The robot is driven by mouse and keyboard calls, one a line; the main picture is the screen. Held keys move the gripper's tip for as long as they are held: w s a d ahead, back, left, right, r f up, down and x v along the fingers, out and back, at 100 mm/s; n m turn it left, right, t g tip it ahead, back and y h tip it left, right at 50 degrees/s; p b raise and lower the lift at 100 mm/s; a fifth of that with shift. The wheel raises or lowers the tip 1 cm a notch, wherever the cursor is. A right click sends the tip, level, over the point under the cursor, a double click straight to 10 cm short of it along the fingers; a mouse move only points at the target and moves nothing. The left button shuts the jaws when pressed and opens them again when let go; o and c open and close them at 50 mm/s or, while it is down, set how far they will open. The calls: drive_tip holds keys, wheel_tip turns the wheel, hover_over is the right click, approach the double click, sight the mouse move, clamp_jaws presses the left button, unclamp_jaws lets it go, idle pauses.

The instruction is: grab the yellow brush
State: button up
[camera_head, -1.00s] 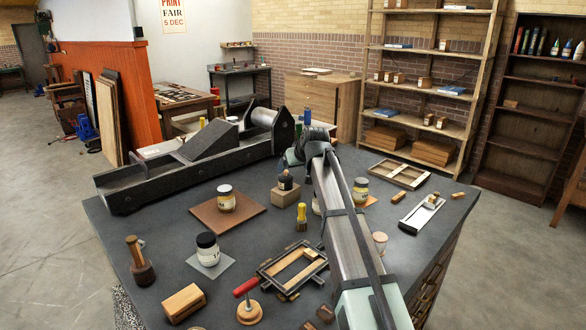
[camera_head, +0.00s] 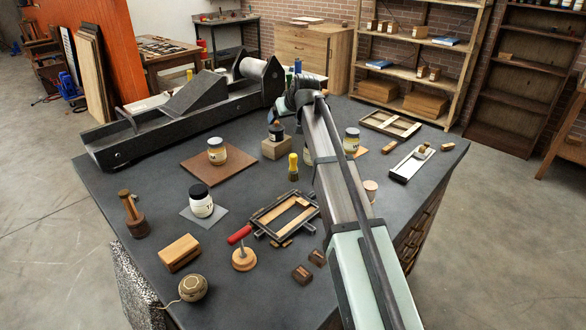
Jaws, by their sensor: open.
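The yellow brush (camera_head: 293,167) stands upright on the dark table, yellow handle up and brownish bristles down, just left of my arm. My arm reaches from the bottom right to the far side of the table. My gripper (camera_head: 277,114) is at its far end, small and partly hidden by the wrist, beyond the brush and apart from it. It is open, and I see nothing held in it.
A dark-lidded jar on a wooden block (camera_head: 276,144) stands behind the brush. A dark frame (camera_head: 272,227) lies in front. A heavy press (camera_head: 165,140) fills the back left. Jars (camera_head: 202,203) stand left. Bare table lies between the brush and the brown board (camera_head: 200,178).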

idle(0.4)
drive_tip(key=c, duration=0.6)
drive_tip(key=s+r, duration=0.4)
drive_tip(key=s, duration=0.3)
drive_tip(key=m+g+h, duration=0.2)
drive_tip(key=g, duration=0.1)
approach(293, 160)
drive_tip(key=shift+w+r+x, duration=0.1)
drive_tip(key=shift+w+x, duration=0.1)
drive_tip(key=shift+x, duration=1.85)
drive_tip(key=shift+w+r+x, duration=0.1)
drive_tip(key=shift+w+x, duration=0.05)
drive_tip(key=shift+x, duration=1.95)
drive_tip(key=shift+w+r+x, duration=0.1)
drive_tip(key=shift+w+x, duration=0.1)
drive_tip(key=shift+x, duration=1.85)
